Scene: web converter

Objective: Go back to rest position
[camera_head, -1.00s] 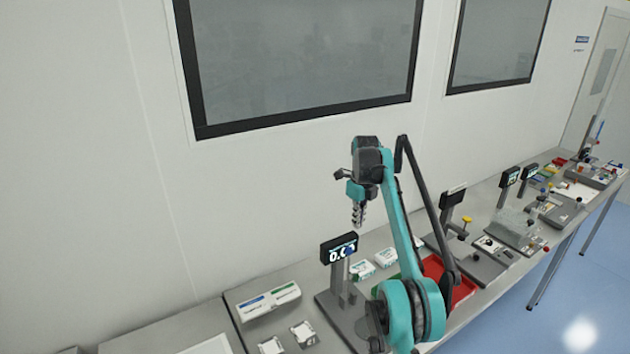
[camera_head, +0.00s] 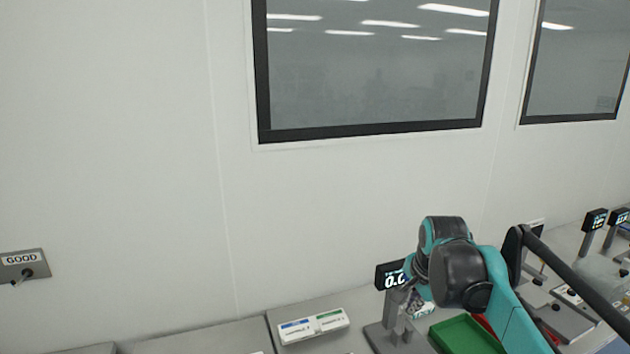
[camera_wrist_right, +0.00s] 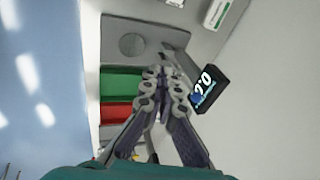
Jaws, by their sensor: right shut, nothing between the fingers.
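My right arm comes up from the lower right in the head view. Its gripper (camera_head: 411,301) points down beside the scale's display (camera_head: 390,274), partly hidden by the wrist. In the right wrist view the gripper's fingers (camera_wrist_right: 165,82) are together with nothing between them. The scale's display also shows there (camera_wrist_right: 208,90), close to the right of the fingers. My left arm and gripper are not in view.
A green tray (camera_head: 462,337) lies near the gripper, and a red tray (camera_wrist_right: 117,113) shows beside it in the wrist view. A white box with blue and green labels (camera_head: 314,328) stands on the bench at left.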

